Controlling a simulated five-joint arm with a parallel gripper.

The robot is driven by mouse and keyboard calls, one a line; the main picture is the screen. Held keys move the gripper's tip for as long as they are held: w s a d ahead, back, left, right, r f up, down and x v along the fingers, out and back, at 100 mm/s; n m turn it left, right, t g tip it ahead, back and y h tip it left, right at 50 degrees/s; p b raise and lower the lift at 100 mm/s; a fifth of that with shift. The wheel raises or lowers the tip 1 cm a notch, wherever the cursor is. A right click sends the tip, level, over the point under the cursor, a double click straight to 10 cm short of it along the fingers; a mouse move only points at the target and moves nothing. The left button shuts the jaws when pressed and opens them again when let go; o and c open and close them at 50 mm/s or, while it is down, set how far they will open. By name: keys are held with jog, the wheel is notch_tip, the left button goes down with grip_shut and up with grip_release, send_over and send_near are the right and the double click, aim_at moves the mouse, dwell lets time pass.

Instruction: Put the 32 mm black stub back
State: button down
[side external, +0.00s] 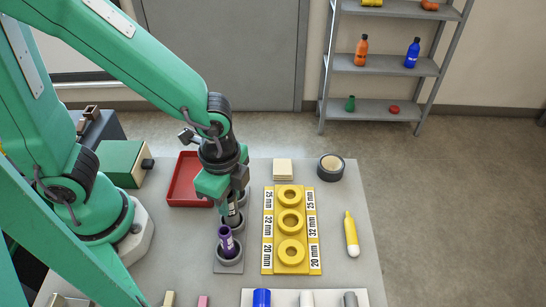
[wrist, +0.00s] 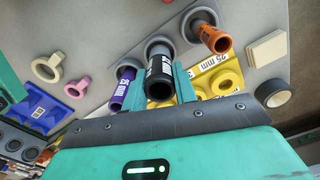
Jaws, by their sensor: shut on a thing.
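The 32 mm black stub (wrist: 160,78), with a white label, is between the two teal fingers of my gripper (wrist: 156,90). In the side view the stub (side external: 233,216) stands upright below my gripper (side external: 232,200). Its lower end is at the middle cup of a grey rack (side external: 229,266); how deep it sits I cannot tell. A purple stub (side external: 226,240) stands in the front cup, and it also shows in the wrist view (wrist: 121,92). An orange stub (wrist: 214,38) is in the third cup, mostly hidden by my gripper in the side view.
A yellow gauge board (side external: 290,258) with three rings, marked 25, 32 and 20 mm, lies right of the rack. A red tray (side external: 184,187) is behind left. A tape roll (side external: 330,167) and a yellow marker (side external: 351,234) lie to the right.

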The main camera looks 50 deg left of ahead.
jog(key=shift+f, duration=0.65)
jog(key=shift+f, duration=0.1)
jog(key=c, duration=1.1)
grip_release()
jog(key=shift+r, duration=6.15)
